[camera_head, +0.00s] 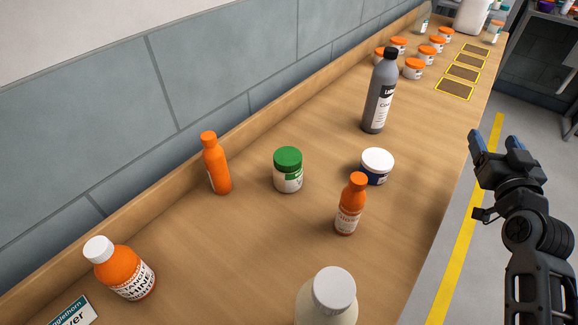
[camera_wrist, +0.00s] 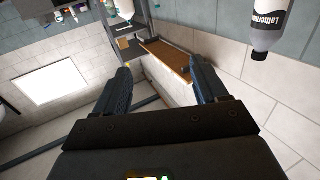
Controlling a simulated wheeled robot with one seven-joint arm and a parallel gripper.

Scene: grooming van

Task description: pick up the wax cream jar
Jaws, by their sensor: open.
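Two jars stand upright on the wooden counter (camera_head: 262,245) in the head view: a white jar with a green lid (camera_head: 288,170) near the middle, and a low white-lidded jar with a dark blue lower part (camera_head: 377,166) to its right. Their labels are too small to read, so I cannot tell which is the wax cream jar. My gripper (camera_head: 494,140) is open and empty, off the counter's right edge above the floor, apart from both jars. Its two fingers also show apart in the wrist view (camera_wrist: 161,82), where I make out neither jar.
Near the jars stand a grey bottle (camera_head: 379,92), a slim orange bottle (camera_head: 217,165), a small orange bottle (camera_head: 349,206), an orange white-capped bottle (camera_head: 124,270) and a cream bottle (camera_head: 330,299). Several orange-lidded jars (camera_head: 414,69) stand farther back. A tiled wall (camera_head: 205,75) runs along the left.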

